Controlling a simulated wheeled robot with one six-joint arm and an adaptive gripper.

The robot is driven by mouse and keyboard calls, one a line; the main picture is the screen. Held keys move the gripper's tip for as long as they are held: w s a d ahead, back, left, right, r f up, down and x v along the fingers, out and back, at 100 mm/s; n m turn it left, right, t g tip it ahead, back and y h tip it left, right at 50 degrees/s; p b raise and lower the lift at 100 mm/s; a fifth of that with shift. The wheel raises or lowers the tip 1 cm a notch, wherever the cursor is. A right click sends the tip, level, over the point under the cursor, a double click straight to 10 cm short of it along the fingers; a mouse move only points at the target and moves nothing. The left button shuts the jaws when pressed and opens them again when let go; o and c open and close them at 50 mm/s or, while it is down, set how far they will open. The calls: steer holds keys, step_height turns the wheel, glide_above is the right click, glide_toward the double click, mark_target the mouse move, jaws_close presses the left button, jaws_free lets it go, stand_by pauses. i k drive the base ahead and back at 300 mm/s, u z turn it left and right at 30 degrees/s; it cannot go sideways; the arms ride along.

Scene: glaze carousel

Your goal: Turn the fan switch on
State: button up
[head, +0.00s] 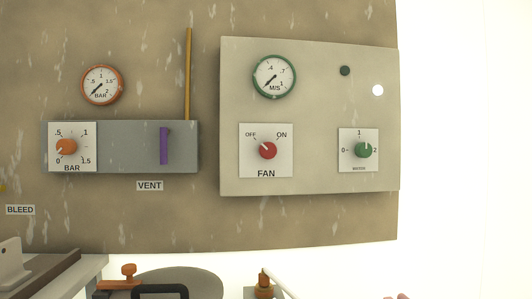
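The fan switch is a red rotary knob (268,151) on a white square plate (283,168) marked OFF at upper left, ON at upper right and FAN below. The knob's pale pointer mark faces upper left, toward OFF. The plate sits on a light grey panel (320,105) on the wall. Above it is a green-rimmed M/S gauge (274,77) with its needle pointing lower left. My gripper is not in view, and nothing touches the knob.
Right of the fan switch is a green knob (364,150) marked 0, 1, 2. Left are an orange BAR knob (66,147), a purple lever (164,146) and a yellow vertical rod (188,75). A dark-handled round object (200,280) stands below. The space before the panel looks clear.

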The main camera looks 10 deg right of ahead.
mark_target(267, 151)
steer(key=z, duration=2.3)
steer(key=k, duration=1.15)
steer(key=u, duration=1.5)
steer(key=i, duration=0.5)
steer(key=u, duration=0.1)
